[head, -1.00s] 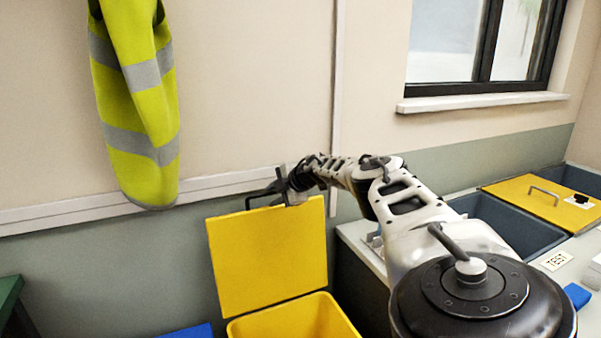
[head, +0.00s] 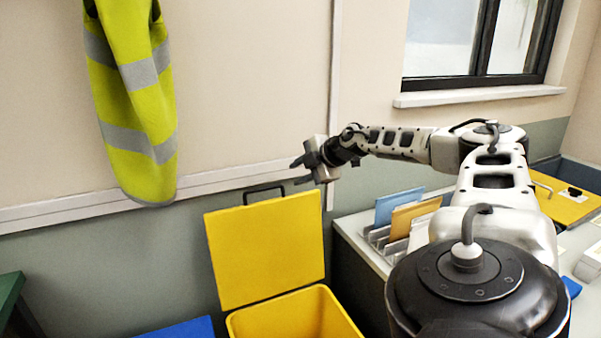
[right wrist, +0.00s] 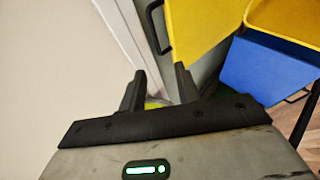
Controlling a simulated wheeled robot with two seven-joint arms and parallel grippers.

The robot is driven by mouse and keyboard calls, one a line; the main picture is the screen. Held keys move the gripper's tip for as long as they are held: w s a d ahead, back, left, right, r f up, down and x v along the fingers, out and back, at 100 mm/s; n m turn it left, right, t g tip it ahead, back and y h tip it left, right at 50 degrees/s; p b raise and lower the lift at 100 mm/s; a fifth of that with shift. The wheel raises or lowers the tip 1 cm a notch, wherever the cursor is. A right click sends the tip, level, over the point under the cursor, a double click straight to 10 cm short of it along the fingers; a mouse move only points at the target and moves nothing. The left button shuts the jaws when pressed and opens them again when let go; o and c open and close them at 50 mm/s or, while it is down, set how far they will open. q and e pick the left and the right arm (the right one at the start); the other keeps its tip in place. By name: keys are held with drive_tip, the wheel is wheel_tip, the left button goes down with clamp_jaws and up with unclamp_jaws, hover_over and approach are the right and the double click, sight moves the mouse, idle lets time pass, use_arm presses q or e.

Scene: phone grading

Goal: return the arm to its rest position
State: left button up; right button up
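My right arm reaches in from the lower right of the head view. Its right gripper (head: 297,171) is in the air near the wall, just above the top right of a raised yellow lid (head: 265,245). The right wrist view shows its two black fingers (right wrist: 158,84) apart with nothing between them. The lid stands upright behind an open yellow bin (head: 295,315) and has a black handle (head: 263,190) on its top edge. The gripper appears clear of the handle. My left gripper is not in view.
A rack with blue and tan folders (head: 412,218) stands on the counter beside my arm. A yellow lid (head: 570,200) lies at the far right. A blue bin (right wrist: 265,70) is beside the yellow bin. A hi-vis vest (head: 135,100) hangs left. The wall space between is clear.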

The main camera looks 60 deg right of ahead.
idle(0.5)
drive_tip(key=w+a+f+n+y, duration=0.2)
drive_tip(key=w+a+f, duration=0.25)
drive_tip(key=a, duration=0.35)
drive_tip(key=w+a+f+n+y, duration=0.1)
drive_tip(key=w+a+f+y, duration=0.15)
drive_tip(key=w+a, duration=0.45)
drive_tip(key=s+a+f+y, duration=0.15)
drive_tip(key=a+f, duration=0.35)
drive_tip(key=a, duration=0.8)
drive_tip(key=a+f+y, duration=0.3)
drive_tip(key=a+f, duration=0.2)
drive_tip(key=a, duration=0.8)
drive_tip(key=s+a+f+m+t, duration=0.1)
drive_tip(key=s+a+f+m, duration=0.1)
drive_tip(key=s+a+f, duration=0.3)
drive_tip(key=s+a+m+t, duration=0.1)
drive_tip(key=s+a+m, duration=0.2)
drive_tip(key=a, duration=0.5)
drive_tip(key=s+f+m+g+h, duration=0.1)
drive_tip(key=s+f+m+h, duration=0.1)
drive_tip(key=s+f+m, duration=0.2)
drive_tip(key=s+d+f+m+g+h, duration=0.1)
drive_tip(key=s+f+m+h, duration=0.2)
drive_tip(key=s, duration=0.8)
drive_tip(key=shift+d+f+m, duration=0.2)
drive_tip(key=shift+f+m, duration=0.2)
drive_tip(key=shift+m, duration=0.3)
